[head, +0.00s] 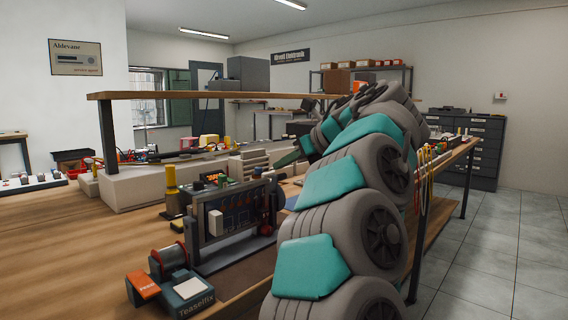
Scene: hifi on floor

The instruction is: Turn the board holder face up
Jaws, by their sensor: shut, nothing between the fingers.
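The board holder (237,222) stands on the wooden workbench, left of my arm. It is a dark frame with a circuit board in it. The board is close to upright, and its face with small parts shows towards the camera. My arm rises from the bottom right and bends over to the left at the top. My gripper (288,158) is at the far end of it, small and dark, above the bench beyond the holder. It looks shut and empty, and it is apart from the holder. Its fingertips are hard to make out.
A yellow-topped bottle (172,190) stands left of the holder. A raised shelf (200,95) spans the bench behind. Bare wood lies at left.

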